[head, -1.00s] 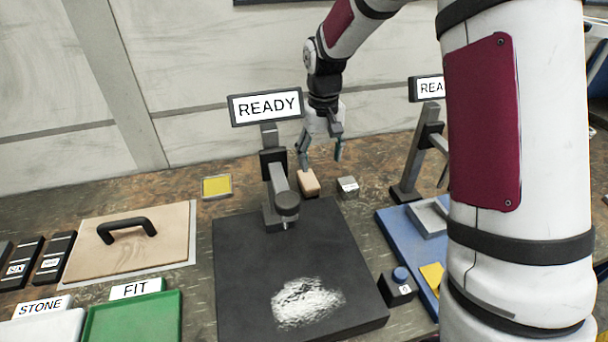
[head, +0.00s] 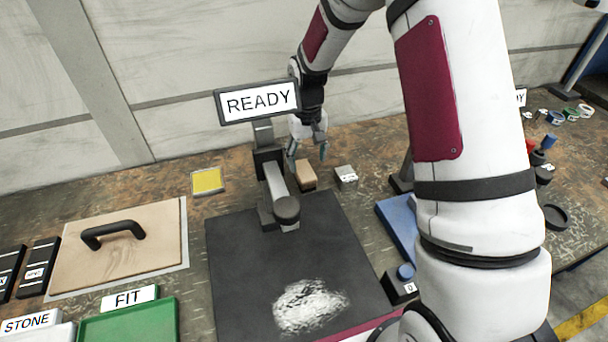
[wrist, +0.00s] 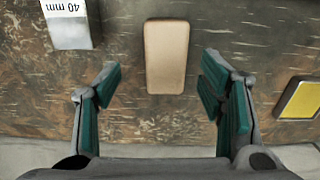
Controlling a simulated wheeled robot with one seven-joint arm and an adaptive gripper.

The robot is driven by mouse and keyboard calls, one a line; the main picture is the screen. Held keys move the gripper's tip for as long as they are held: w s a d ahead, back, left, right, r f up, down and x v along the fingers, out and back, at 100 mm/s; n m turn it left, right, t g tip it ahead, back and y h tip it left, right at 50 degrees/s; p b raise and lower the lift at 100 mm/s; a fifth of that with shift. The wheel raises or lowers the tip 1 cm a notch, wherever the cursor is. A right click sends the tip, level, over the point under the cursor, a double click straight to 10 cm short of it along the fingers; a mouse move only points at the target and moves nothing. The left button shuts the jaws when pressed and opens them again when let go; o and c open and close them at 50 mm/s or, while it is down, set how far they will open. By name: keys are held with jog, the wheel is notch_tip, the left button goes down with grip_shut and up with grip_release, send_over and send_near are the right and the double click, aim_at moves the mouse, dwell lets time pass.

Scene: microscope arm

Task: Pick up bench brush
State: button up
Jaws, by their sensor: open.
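A tan, rounded block (head: 307,174) lies on the bench behind the black plate, and I take it to be the bench brush. No bristles show. In the wrist view the tan block (wrist: 166,55) lies lengthwise between the lines of my fingers, slightly beyond the tips. My gripper (head: 307,153) is open and empty above and just behind the block in the head view. Its green-padded fingers (wrist: 160,80) are spread wider than the block and do not touch it. The microscope-like stand (head: 274,180) partly hides the left finger and the block's left side.
A grey block marked 40 mm (wrist: 68,22) lies beside the tan block, also in the head view (head: 345,176). A yellow pad (head: 207,181) lies on the other side. The READY sign (head: 257,102) rises close to my wrist. A black plate (head: 240,290) lies in front.

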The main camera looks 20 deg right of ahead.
aim_at(304, 169)
jog(key=shift+w+a+f+p, duration=0.1)
jog(key=shift+a+f+p, duration=0.1)
jog(key=shift+f, duration=1.2)
jog(key=shift+w+a+f+p, duration=0.1)
jog(key=shift+a+f+p, duration=0.05)
jog(key=shift+f, duration=1.25)
jog(key=c, duration=1.3)
